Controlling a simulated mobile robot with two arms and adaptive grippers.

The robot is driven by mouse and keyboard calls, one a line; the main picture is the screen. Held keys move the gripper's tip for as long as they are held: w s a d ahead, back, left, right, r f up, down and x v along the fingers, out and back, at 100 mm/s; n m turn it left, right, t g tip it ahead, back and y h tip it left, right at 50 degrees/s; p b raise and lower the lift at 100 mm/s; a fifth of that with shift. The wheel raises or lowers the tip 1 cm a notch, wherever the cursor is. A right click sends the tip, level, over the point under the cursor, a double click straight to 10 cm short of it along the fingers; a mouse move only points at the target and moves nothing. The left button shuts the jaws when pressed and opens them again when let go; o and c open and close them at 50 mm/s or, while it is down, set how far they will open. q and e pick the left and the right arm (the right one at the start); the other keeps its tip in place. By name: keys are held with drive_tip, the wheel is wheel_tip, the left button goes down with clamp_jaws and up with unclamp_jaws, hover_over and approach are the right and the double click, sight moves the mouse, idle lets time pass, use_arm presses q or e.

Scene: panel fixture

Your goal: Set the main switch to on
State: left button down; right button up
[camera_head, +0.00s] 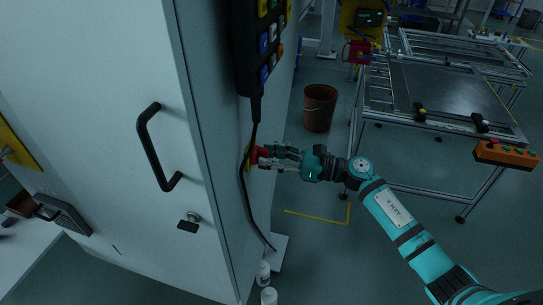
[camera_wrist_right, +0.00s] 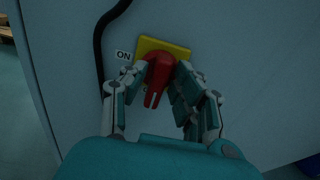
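The main switch is a red handle (camera_wrist_right: 158,75) on a yellow plate (camera_wrist_right: 178,48), mounted on the side wall of a grey cabinet (camera_head: 213,90). An "ON" label (camera_wrist_right: 123,56) sits left of the plate in the right wrist view. The red handle points down in that view, tilted slightly left. My right gripper (camera_wrist_right: 161,72) has its fingertips on both sides of the handle, closed in against it. In the head view the right gripper (camera_head: 268,155) reaches the switch from the right, and its fingers partly hide it. My left gripper is not in view.
A black cable (camera_head: 247,190) hangs from a button pendant (camera_head: 262,50) beside the switch. The cabinet front has a black handle (camera_head: 150,147). A brown bucket (camera_head: 319,108) and a metal frame table (camera_head: 450,90) stand at the right. White bottles (camera_head: 263,273) stand by the cabinet's foot.

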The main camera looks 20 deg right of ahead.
clamp_jaws()
drive_tip(key=shift+m, duration=0.4)
drive_tip(key=shift+w+d+f+m+p, duration=0.15)
drive_tip(key=shift+m+p, duration=1.15)
drive_tip(key=shift+m, duration=3)
drive_tip(key=shift+w+f+m+p, duration=0.1)
drive_tip(key=shift+m+p, duration=1.2)
drive_tip(key=shift+m, duration=3)
drive_tip(key=shift+o, duration=1.6)
unclamp_jaws()
